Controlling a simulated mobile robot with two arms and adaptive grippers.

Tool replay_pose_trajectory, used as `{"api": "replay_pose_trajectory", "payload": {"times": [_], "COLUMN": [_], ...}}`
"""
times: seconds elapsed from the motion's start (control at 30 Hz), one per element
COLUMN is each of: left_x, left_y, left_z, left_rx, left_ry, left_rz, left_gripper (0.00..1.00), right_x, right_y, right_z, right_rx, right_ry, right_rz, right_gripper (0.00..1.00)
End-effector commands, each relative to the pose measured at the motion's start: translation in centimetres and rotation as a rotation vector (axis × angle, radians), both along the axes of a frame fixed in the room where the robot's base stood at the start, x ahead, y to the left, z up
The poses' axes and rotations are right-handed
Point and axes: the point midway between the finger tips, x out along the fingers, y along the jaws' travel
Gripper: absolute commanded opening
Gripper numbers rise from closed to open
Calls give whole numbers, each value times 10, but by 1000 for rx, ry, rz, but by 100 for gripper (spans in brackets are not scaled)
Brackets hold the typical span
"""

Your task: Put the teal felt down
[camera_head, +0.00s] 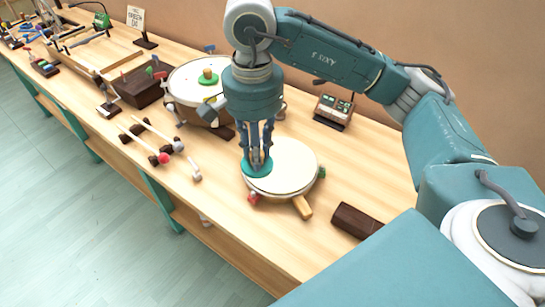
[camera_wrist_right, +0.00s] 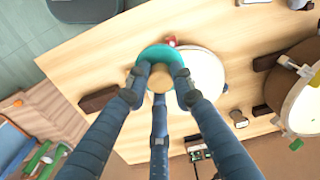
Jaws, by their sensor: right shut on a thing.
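The teal felt (camera_head: 257,167) is a flat teal disc with a tan knob in its middle. My right gripper (camera_head: 257,152) is shut on it at the knob. In the head view the felt is at the left part of the pale round drum (camera_head: 290,170), over its near-left rim; I cannot tell whether it touches the drumhead. In the right wrist view the felt (camera_wrist_right: 155,56) shows behind my fingertips (camera_wrist_right: 160,82), with the white drumhead (camera_wrist_right: 203,75) beside it. My left gripper is not in view.
A larger drum (camera_head: 190,82) with a green felt (camera_head: 208,77) stands behind to the left. A dark brown block (camera_head: 357,221) lies right of the pale drum. Mallets (camera_head: 150,148) lie to the left. A small device (camera_head: 334,109) stands at the back.

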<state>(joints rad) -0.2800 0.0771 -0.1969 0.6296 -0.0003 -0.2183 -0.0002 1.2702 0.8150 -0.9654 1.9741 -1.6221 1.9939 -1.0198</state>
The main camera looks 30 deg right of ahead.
Motion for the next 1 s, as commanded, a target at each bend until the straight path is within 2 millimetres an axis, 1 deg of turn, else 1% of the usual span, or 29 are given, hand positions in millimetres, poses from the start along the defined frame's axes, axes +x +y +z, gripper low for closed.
{"api": "replay_pose_trajectory", "payload": {"times": [0.03,0.1,0.17,0.2,0.27,0.3,0.33,0.37,0.4,0.47,0.5,0.57,0.6,0.67,0.7,0.77,0.8,0.87,0.9,1.0], "left_x": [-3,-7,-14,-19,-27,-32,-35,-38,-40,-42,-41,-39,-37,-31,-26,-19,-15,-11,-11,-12], "left_y": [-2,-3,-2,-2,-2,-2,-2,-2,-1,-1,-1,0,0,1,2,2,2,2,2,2], "left_z": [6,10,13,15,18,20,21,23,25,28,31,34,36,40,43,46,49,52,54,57], "left_rx": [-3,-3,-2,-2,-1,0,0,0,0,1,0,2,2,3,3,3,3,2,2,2], "left_ry": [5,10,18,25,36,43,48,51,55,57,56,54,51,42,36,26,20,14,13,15], "left_rz": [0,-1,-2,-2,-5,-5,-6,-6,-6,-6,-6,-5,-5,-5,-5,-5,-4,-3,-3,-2], "left_gripper": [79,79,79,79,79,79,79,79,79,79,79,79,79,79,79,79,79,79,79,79], "right_x": [5,12,18,22,27,31,33,36,39,44,47,52,55,59,61,65,67,70,72,76], "right_y": [-5,-11,-17,-20,-26,-30,-33,-36,-41,-47,-51,-58,-62,-69,-74,-81,-85,-91,-96,-104], "right_z": [7,11,16,18,22,25,26,28,31,34,37,41,43,47,49,52,54,57,58,61], "right_rx": [0,1,1,2,2,2,2,2,2,2,2,2,1,0,0,-3,-4,-6,6,8], "right_ry": [0,-1,0,-1,-2,-1,-1,0,0,-1,0,1,2,2,1,1,2,1,1,2], "right_rz": [-164,-410,-621,-762,-973,-1114,-1220,-1326,-1467,-1679,-1820,-2030,-2170,-2382,-2523,-2730,-2863,-3049,3121,2886], "right_gripper": [0,0,0,0,0,0,0,0,0,0,0,0,0,0,0,0,0,0,0,0]}}
